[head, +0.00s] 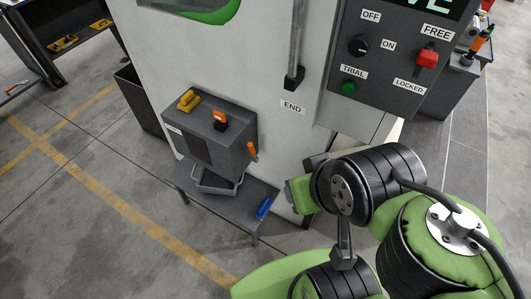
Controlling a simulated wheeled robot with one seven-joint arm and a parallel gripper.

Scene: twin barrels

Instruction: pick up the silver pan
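A small grey metal pan (216,183) with a paler rim sits under the dark box on the low shelf, left of centre. The box hides part of its top. My green and black arm fills the lower right, to the right of the pan and apart from it. My gripper's fingers cannot be made out; the arm's own links seem to hide them.
The dark box (205,133) carries a yellow block (188,100) and orange-topped parts. A blue item (263,208) lies on the grey shelf (233,207), right of the pan. A white machine wall (235,62) stands behind. The floor at left is open, with yellow lines.

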